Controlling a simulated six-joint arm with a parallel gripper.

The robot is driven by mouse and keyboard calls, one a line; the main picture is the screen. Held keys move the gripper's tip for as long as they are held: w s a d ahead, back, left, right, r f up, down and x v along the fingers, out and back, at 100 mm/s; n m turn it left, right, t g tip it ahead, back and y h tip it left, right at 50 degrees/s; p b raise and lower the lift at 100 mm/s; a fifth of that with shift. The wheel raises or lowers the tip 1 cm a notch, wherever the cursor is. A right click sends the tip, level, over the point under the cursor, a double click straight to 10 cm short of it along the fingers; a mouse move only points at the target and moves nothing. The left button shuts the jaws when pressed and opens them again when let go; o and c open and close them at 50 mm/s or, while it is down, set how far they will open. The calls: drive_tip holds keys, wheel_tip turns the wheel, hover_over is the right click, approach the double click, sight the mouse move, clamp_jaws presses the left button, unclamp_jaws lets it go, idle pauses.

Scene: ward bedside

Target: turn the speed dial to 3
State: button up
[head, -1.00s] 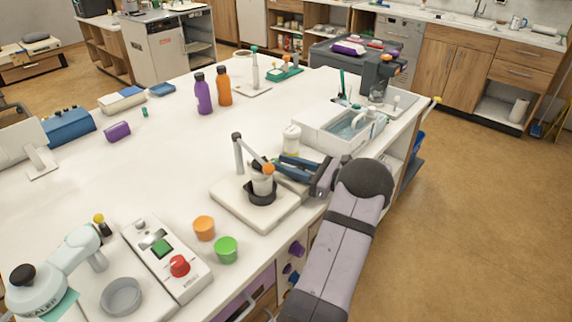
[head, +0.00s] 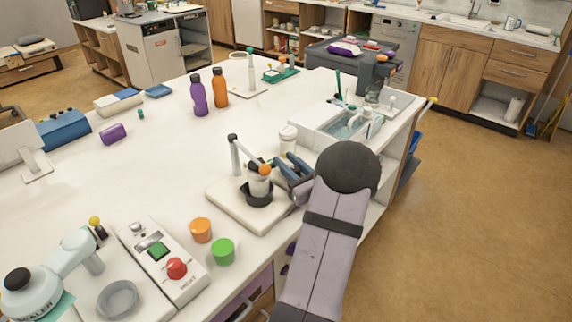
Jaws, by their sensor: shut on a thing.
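A stirrer-like stand (head: 233,206) with a pale base and a bent grey arm is at the middle of the worktop. My gripper (head: 278,165), with blue fingers, reaches the stand from the right. Its tips are at the orange knob and look closed on it, though the contact is partly hidden. No dial numbers can be read. A red knob (head: 177,267) is on a white control box (head: 183,288) at the lower left, away from my gripper.
A white lidded jar (head: 287,140) stands close behind my gripper. A sink-like tray (head: 318,118) is at the back right.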

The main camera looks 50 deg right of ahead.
sight(298, 172)
idle(0.4)
drive_tip(key=o, duration=1)
drive_tip(key=shift+o, duration=0.2)
drive_tip(key=shift+s, duration=0.15)
drive_tip(key=shift+b+v, duration=0.75)
drive_tip(key=shift+v, duration=2.75)
drive_tip(key=shift+a, duration=0.15)
